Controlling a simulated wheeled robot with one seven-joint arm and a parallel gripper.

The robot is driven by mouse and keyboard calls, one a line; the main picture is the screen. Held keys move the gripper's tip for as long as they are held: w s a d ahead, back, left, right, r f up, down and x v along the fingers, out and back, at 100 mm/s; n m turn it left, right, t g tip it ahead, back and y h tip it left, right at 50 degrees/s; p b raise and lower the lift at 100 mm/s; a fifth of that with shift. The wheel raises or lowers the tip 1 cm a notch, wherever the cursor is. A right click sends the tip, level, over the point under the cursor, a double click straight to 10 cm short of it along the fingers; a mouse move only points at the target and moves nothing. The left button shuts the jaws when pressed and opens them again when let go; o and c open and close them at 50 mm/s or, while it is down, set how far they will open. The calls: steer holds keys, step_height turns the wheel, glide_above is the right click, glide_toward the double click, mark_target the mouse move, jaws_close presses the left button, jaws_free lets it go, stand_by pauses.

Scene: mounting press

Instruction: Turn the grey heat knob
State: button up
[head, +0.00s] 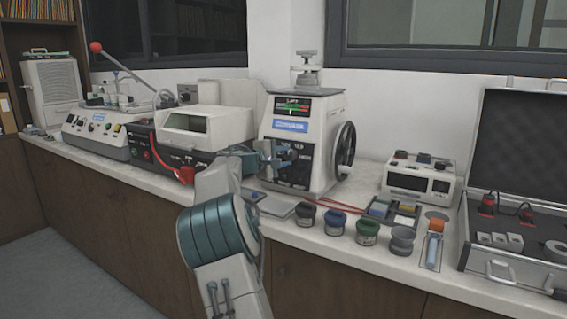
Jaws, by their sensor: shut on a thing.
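The mounting press (313,112) is a white upright machine on the bench, with a dark lower front panel, a lit display and a black handwheel (344,150) on its right side. My gripper (289,154) reaches in from the left and is at the dark front panel, with its fingers shut on the grey heat knob. The fingers cover most of the knob, so its pointer and setting cannot be read.
Several small round jars (336,222) stand on the bench in front of the press. A white control box (418,178) and an open case (520,235) are to the right. A white-lidded machine (195,128) with a red cable is close on the left.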

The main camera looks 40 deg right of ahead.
steer(key=m+b, duration=0.1)
steer(key=m, duration=0.3)
steer(key=shift+m+y+b, duration=0.3)
steer(key=shift+y, duration=0.1)
steer(key=m+b, duration=0.1)
steer(key=m, duration=0.3)
steer(key=shift+r+y+b, duration=0.1)
steer(key=shift+y+b, duration=0.2)
steer(key=shift+y, duration=0.1)
steer(key=m+b, duration=0.1)
steer(key=m, duration=0.3)
steer(key=shift+s+d+t+y+b, duration=0.1)
steer(key=shift+t+y+b, duration=0.25)
steer(key=shift+t+y, duration=0.05)
steer(key=shift+s+r+m+t+y+b, duration=0.15)
steer(key=shift+m+b, duration=0.25)
steer(key=shift+m, duration=0.55)
steer(key=shift+w+m+t+y+b, duration=0.15)
steer(key=shift+m+b, duration=0.25)
steer(key=shift+m, duration=0.55)
steer(key=shift+s, duration=0.1)
steer(key=o, duration=1)
steer(key=shift+r, duration=0.1)
